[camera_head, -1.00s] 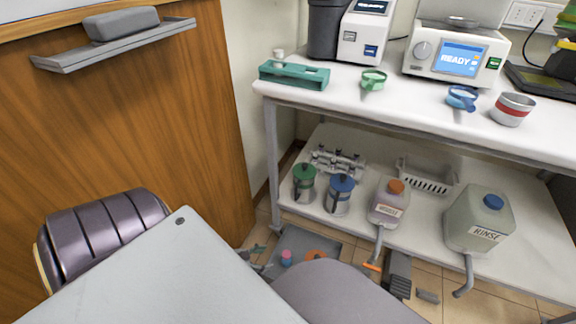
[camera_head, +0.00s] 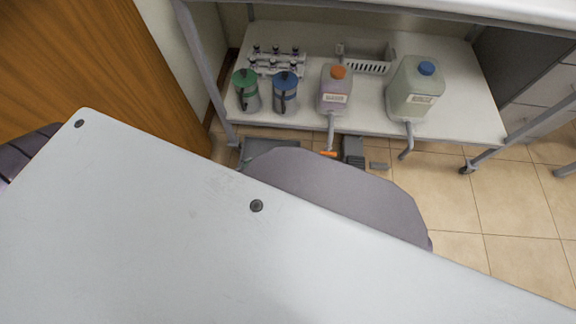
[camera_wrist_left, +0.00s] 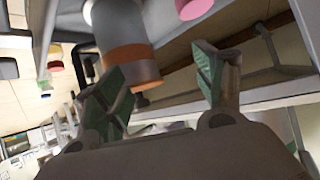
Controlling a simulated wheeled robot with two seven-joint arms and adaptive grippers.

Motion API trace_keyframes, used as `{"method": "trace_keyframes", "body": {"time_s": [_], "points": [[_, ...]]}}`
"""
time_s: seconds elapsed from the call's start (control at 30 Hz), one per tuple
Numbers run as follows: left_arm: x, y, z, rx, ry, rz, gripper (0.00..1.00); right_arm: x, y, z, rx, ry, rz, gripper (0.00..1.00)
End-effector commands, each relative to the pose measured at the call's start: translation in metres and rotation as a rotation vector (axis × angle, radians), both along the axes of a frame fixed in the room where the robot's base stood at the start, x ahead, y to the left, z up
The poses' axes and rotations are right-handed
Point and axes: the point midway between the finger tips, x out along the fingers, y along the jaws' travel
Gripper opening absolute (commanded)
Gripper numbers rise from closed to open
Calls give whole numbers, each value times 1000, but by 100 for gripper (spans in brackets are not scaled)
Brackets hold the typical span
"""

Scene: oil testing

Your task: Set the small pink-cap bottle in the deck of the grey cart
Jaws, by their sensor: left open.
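In the left wrist view, my left gripper (camera_wrist_left: 163,72) is open, its two green-padded fingers spread apart with nothing held between them. A bright pink cap (camera_wrist_left: 192,9) shows at the top edge, beyond the fingers and apart from them; its bottle is mostly out of the frame. A smaller pinkish cap (camera_wrist_left: 55,52) shows at the far left. I cannot tell which belongs to the small bottle. A grey cylinder with an orange-brown band (camera_wrist_left: 130,53) stands behind the left finger. In the head view, no pink cap shows, and I cannot identify the cart. My right gripper is not in view.
In the head view, a low white shelf holds a green-lidded canister (camera_head: 246,92), a blue-lidded canister (camera_head: 285,94), an orange-capped jug (camera_head: 335,92), a blue-capped jug (camera_head: 414,92) and a white basket (camera_head: 366,58). Tiled floor (camera_head: 500,205) is clear at right.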

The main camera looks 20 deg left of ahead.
Motion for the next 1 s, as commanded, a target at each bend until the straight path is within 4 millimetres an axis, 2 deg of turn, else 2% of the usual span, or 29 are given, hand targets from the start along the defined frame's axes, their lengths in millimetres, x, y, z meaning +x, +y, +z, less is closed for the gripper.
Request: {"method": "trace_keyframes", "body": {"time_s": [0.03, 0.47, 0.77, 1.0], "points": [[2, -10, 6, -4, 10, 13, 70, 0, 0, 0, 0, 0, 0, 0], [-1, -77, 57, -32, 166, 93, 70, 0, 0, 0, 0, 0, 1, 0], [-17, -122, 105, -80, 297, 87, 70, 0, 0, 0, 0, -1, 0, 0], [-36, -157, 152, -127, 402, 42, 70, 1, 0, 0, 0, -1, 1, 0]]}}
